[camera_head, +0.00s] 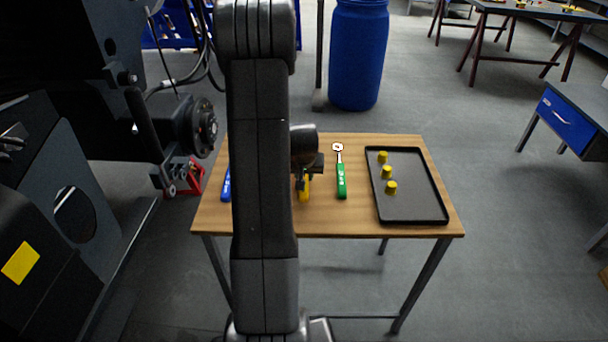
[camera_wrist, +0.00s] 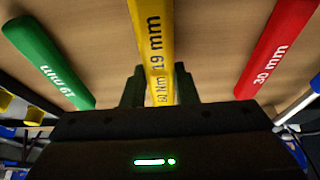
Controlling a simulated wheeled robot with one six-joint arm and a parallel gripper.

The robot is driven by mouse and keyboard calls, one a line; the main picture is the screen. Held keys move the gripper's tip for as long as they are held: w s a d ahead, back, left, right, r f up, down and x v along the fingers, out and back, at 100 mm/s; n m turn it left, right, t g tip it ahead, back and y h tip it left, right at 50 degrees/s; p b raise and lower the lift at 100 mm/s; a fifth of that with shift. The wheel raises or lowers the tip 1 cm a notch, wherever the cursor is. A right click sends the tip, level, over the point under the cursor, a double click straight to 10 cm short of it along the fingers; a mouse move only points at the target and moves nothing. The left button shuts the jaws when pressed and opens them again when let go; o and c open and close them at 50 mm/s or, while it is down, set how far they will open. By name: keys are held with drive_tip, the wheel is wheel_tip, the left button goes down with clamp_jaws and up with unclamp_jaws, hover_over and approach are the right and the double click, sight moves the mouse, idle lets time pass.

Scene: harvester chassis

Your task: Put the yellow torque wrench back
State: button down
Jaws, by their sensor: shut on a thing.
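The yellow torque wrench (camera_wrist: 153,40) is between the fingers of my gripper (camera_wrist: 158,88) in the wrist view, with "19 mm" printed on its handle. My gripper (camera_head: 308,178) is shut on it. In the head view the yellow handle (camera_head: 304,190) shows just below the gripper, over the wooden table (camera_head: 350,222). I cannot tell whether the wrench touches the tabletop. The rest of the wrench is hidden by my arm.
A green wrench (camera_head: 342,182) lies to the right and a blue wrench (camera_head: 226,186) at the left edge. A red wrench (camera_wrist: 278,45) shows in the wrist view. A black tray (camera_head: 415,208) holds yellow pieces (camera_head: 387,172) at the table's right.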

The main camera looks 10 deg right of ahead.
drive_tip(key=shift+r, duration=0.1)
drive_tip(key=c, duration=1.1)
unclamp_jaws()
drive_tip(key=shift+o, duration=0.2)
drive_tip(key=v, duration=1.3)
drive_tip(key=shift+s+r, duration=0.2)
drive_tip(key=shift+r, duration=0.1)
drive_tip(key=x, duration=1.4)
drive_tip(key=shift+r+p, duration=0.4)
drive_tip(key=shift+r, duration=0.1)
